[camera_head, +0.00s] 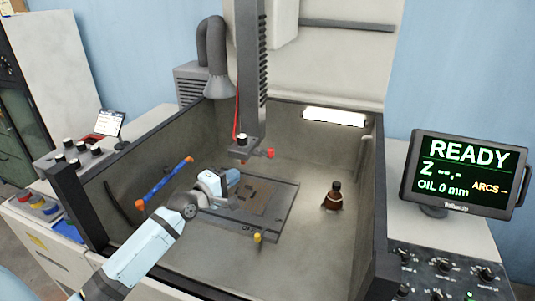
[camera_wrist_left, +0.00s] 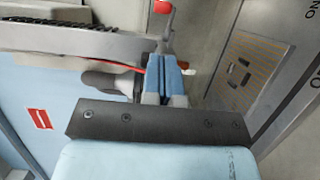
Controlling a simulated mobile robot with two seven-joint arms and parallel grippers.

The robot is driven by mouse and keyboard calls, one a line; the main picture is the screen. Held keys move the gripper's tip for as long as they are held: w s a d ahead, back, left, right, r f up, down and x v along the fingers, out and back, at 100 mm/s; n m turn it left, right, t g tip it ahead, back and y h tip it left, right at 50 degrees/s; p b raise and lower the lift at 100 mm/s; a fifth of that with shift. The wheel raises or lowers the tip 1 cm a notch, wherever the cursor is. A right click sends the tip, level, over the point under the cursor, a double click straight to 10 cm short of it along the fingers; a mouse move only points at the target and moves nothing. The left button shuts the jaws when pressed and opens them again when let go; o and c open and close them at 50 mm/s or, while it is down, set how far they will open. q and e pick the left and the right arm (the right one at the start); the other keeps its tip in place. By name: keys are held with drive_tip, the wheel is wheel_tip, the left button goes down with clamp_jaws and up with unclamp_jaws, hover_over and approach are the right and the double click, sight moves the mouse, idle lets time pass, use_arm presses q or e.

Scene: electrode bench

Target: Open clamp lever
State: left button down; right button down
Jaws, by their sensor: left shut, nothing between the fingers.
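A lever with a red knob (camera_head: 270,153) sticks out to the right at the bottom of the dark vertical machine head (camera_head: 248,90). In the left wrist view the red knob (camera_wrist_left: 162,7) is at the top edge, with its grey lever just beyond my fingertips. My left gripper (camera_head: 233,176) is below and slightly left of the lever in the head view, over the work plate. Its blue fingers (camera_wrist_left: 168,72) are shut with nothing between them. Whether they touch the lever I cannot tell. My right gripper is not in view.
The tank holds a flat plate (camera_head: 286,214) with a yellow-knobbed lever (camera_head: 257,237), a blue hose with orange ends (camera_head: 167,182) and a dark brown bottle-like object (camera_head: 333,196). A READY screen (camera_head: 465,173) stands at right. The tank floor at front right is clear.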

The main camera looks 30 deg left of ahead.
sight(269, 153)
use_arm(q)
drive_tip(key=w+d+p, duration=0.1)
drive_tip(key=w+p, duration=0.1)
drive_tip(key=w, duration=1.1)
drive_tip(key=shift+w+d, duration=0.25)
drive_tip(key=shift+w, duration=0.05)
drive_tip(key=shift+w+d, duration=0.1)
